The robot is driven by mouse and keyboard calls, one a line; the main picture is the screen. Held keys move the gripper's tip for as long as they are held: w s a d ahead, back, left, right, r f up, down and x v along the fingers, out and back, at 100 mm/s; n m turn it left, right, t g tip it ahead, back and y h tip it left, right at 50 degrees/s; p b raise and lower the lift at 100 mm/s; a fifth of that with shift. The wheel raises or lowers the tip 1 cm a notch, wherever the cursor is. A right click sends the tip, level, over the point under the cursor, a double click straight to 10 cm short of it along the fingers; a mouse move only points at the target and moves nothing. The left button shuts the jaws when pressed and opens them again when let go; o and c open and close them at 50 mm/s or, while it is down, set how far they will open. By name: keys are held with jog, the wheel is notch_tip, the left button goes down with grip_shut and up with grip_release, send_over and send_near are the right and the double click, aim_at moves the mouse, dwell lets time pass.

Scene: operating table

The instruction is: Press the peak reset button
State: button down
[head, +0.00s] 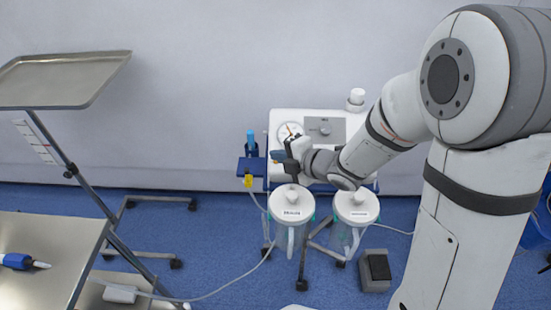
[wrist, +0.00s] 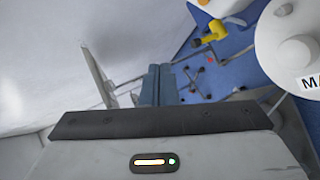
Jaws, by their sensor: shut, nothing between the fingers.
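The white suction unit (head: 335,178) stands against the wall in the head view. On its top are a round gauge (head: 284,131) with an orange needle and a grey panel (head: 338,138) with a knob (head: 325,127). I cannot make out a peak reset button; it may be too small or behind my arm. My gripper (head: 279,156) is at the unit's front left edge, just below the gauge in the picture. Its fingers are together and empty, also in the wrist view (wrist: 158,84). I cannot tell whether it touches the unit.
Two lidded canisters (head: 291,203) (head: 356,206) hang in front of the unit. A blue holder (head: 251,165) with a yellow fitting (head: 248,181) is on its left. A foot pedal (head: 376,268) and hose lie on the blue floor. Metal tables (head: 60,235) stand left.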

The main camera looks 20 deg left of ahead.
jog(key=w+a+f+b, duration=0.1)
jog(key=w+f+b, duration=0.3)
jog(key=f, duration=0.3)
jog(key=shift+w, duration=0.5)
jog(key=shift+a+f+b, duration=0.1)
jog(key=shift+f+b, duration=0.05)
jog(key=shift+b, duration=0.2)
dwell(1.4)
jog(key=shift+w+f+b, duration=0.2)
jog(key=shift+f+b, duration=0.05)
jog(key=shift+b, duration=0.05)
jog(key=shift+w+f+b, duration=0.25)
jog(key=shift+f+b, duration=0.05)
jog(key=shift+b, duration=0.1)
dwell(0.6)
jog(key=shift+s+r, duration=0.1)
jog(key=shift+r, duration=0.05)
jog(key=shift+s+r, duration=0.4)
jog(key=shift+r, duration=0.1)
dwell(0.4)
